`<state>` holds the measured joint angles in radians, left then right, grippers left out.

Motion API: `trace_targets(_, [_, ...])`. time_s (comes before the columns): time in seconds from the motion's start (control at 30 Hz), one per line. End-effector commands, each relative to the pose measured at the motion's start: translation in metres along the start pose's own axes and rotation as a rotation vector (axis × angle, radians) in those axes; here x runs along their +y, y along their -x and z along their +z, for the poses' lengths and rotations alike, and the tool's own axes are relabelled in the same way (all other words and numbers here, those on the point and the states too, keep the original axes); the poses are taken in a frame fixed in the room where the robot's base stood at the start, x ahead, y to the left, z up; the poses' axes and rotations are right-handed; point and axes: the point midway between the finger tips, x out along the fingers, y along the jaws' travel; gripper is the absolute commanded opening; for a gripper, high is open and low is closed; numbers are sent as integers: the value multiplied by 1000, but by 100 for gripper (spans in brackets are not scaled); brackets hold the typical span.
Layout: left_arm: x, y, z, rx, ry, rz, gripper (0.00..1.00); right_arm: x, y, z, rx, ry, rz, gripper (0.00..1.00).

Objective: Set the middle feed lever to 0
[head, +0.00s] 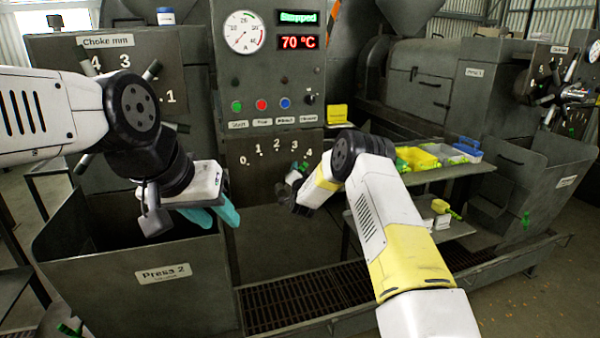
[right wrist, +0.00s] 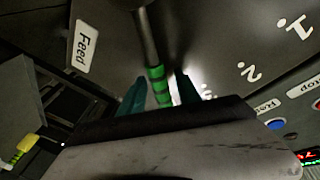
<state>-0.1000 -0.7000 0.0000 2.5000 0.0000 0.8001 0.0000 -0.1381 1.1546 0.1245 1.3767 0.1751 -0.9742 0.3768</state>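The middle feed panel (head: 262,172) has a scale running from 0 on the left to 4 on the right. The feed lever shows as a small green tip (head: 305,165) just below the 4; the rest of it is hidden by my right gripper (head: 296,186). In the right wrist view the lever's green-striped grip (right wrist: 157,84) lies between the two teal fingers of that gripper (right wrist: 160,92). The fingers are apart around it, with a narrow gap visible on the right side. My left gripper (head: 214,214) is empty, its teal fingers apart, in front of the left press.
Above the panel are a gauge (head: 244,32), a 70 °C display and coloured buttons (head: 261,105). The Presa 2 bin (head: 163,275) stands below my left gripper. A shelf with yellow and blue boxes (head: 418,158) lies to the right of my right arm.

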Motion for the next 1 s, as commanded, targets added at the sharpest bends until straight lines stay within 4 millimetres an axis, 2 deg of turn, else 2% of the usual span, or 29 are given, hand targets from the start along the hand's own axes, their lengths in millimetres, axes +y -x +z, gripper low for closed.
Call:
trace_targets(0.03, [0, 0, 0, 0, 0, 0, 36, 0, 0, 0, 0, 0, 0, 28])
trace_targets(0.17, [0, 0, 0, 0, 0, 0, 36, 0, 0, 0, 0, 0, 0, 2])
trace_targets(0.2, [0, 0, 0, 0, 0, 0, 36, 0, 0, 0, 0, 0, 0, 0])
trace_targets(1.0, [0, 0, 0, 0, 0, 0, 36, 0, 0, 0, 0, 0, 0, 0])
